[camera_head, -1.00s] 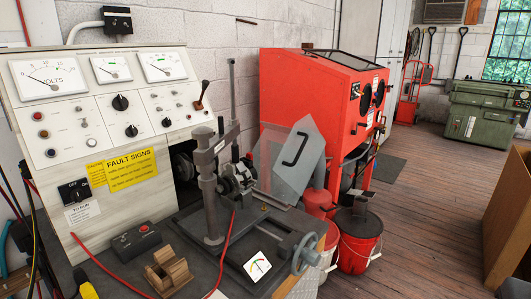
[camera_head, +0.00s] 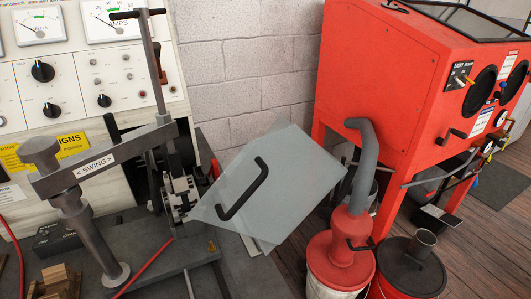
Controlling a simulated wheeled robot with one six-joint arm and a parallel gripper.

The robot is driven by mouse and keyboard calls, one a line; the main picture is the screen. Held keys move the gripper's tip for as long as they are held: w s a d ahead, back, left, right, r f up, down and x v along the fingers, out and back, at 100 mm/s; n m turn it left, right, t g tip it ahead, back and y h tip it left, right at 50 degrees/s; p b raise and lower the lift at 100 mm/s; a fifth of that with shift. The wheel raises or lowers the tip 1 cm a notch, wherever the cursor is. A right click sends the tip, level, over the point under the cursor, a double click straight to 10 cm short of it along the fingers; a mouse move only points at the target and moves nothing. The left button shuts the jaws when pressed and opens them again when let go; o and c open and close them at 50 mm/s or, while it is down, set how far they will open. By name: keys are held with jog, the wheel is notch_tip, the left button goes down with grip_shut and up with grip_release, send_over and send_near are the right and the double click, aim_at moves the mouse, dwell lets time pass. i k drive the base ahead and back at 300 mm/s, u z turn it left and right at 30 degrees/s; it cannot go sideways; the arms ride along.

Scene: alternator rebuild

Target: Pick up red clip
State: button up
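A small red piece (camera_head: 214,169) shows at the right side of the alternator (camera_head: 180,190), by the upper left edge of the clear guard. It may be the red clip, but it is too small to tell. A red cable (camera_head: 145,266) runs along the bench top toward the alternator; its ends are not clear. The clear guard (camera_head: 300,185) with a black handle (camera_head: 243,188) stands tilted to the right of the alternator. My gripper is not in view.
A grey swing arm (camera_head: 130,150) on a post stands left of the alternator, before the gauge panel (camera_head: 75,75). A red cabinet (camera_head: 400,85) stands to the right. A red-topped vacuum (camera_head: 340,245) and a red bucket (camera_head: 410,265) stand on the floor below.

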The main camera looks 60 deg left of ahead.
aim_at(215, 171)
jog(key=i, duration=1.1)
jog(key=u, duration=3.4)
